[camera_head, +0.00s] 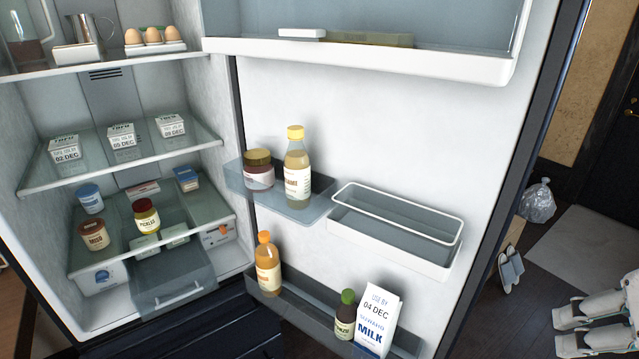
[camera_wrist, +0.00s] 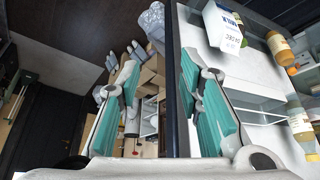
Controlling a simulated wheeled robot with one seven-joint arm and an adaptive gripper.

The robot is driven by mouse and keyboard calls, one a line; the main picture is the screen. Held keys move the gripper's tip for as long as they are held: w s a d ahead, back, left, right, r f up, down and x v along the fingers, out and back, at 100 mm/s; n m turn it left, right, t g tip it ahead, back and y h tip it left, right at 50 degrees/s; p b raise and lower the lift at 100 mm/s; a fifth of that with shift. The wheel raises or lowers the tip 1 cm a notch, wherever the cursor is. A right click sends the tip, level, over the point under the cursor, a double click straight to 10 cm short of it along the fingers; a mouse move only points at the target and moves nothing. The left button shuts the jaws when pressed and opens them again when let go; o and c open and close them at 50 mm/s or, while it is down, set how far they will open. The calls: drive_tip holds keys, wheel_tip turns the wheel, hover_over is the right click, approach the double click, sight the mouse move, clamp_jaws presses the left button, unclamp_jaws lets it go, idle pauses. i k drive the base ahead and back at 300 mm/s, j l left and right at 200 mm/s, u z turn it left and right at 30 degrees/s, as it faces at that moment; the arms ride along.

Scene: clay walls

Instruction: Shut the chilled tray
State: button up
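The chilled tray (camera_head: 175,282) is a clear grey drawer with a pale handle, low in the fridge below the glass shelves. It is pulled out and sticks forward past the shelf above. My gripper (camera_wrist: 158,66) is open and empty in the wrist view, its teal-padded fingers well apart, beside the dark edge of the fridge door. In the head view, white and teal parts of my arm or gripper show at the lower right, outside the open door and far from the tray. I cannot make out the tray in the wrist view.
The fridge door (camera_head: 345,120) stands open at right, between my arm and the tray. Its bins hold bottles, a jar and a milk carton (camera_head: 379,318); one bin (camera_head: 395,240) is empty. Shelves hold tofu boxes, jars and eggs. A bag (camera_head: 537,203) and slippers (camera_head: 510,268) lie outside.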

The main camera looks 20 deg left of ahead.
sight(158, 306)
drive_tip(key=u, duration=1.65)
drive_tip(key=i+l, duration=0.2)
